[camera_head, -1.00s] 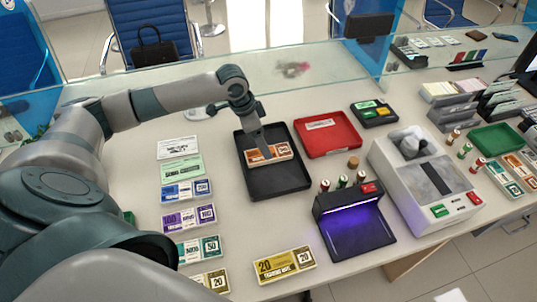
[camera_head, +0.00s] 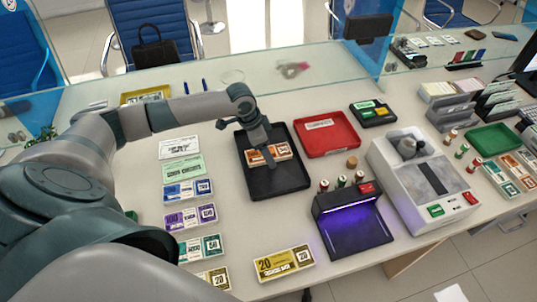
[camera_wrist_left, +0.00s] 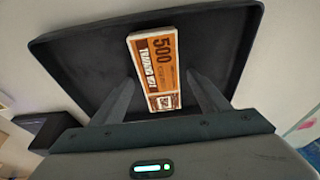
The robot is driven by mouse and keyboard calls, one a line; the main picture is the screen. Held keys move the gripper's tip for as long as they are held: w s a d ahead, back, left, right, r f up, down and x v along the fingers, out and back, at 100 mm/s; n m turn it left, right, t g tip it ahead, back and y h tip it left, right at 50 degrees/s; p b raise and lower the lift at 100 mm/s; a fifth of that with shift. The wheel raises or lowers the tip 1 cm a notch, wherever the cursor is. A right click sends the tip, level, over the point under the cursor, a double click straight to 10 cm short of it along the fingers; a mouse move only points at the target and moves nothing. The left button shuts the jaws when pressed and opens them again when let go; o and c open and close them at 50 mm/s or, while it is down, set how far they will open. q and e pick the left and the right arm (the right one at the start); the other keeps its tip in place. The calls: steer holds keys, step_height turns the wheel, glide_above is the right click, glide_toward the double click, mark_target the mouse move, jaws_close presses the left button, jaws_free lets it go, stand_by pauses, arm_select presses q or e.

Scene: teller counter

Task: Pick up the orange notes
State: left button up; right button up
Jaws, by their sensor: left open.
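The orange notes (camera_head: 262,156) are a banded stack lying in the black tray (camera_head: 290,180). In the left wrist view the orange notes (camera_wrist_left: 155,68) read 500 and lie in the tray (camera_wrist_left: 85,62). My left gripper (camera_head: 268,152) is over the tray at the notes. In the wrist view its two fingers (camera_wrist_left: 165,98) are spread apart, one on each side of the stack's near end, with nothing clamped. Whether the fingers touch the notes I cannot tell. My right gripper is not in view.
A red tray (camera_head: 350,146) stands right of the black tray. Several note stacks, including a purple one (camera_head: 190,216), line the left. A yellow 20 stack (camera_head: 284,263), a lit purple scanner (camera_head: 355,225) and a counting machine (camera_head: 425,185) stand nearer. A glass screen (camera_head: 220,75) runs behind.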

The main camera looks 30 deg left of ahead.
mark_target(272, 152)
arm_select(q)
steer(key=c, duration=1.2)
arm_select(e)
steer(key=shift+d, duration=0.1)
arm_select(q)
steer(key=shift+r, duration=0.1)
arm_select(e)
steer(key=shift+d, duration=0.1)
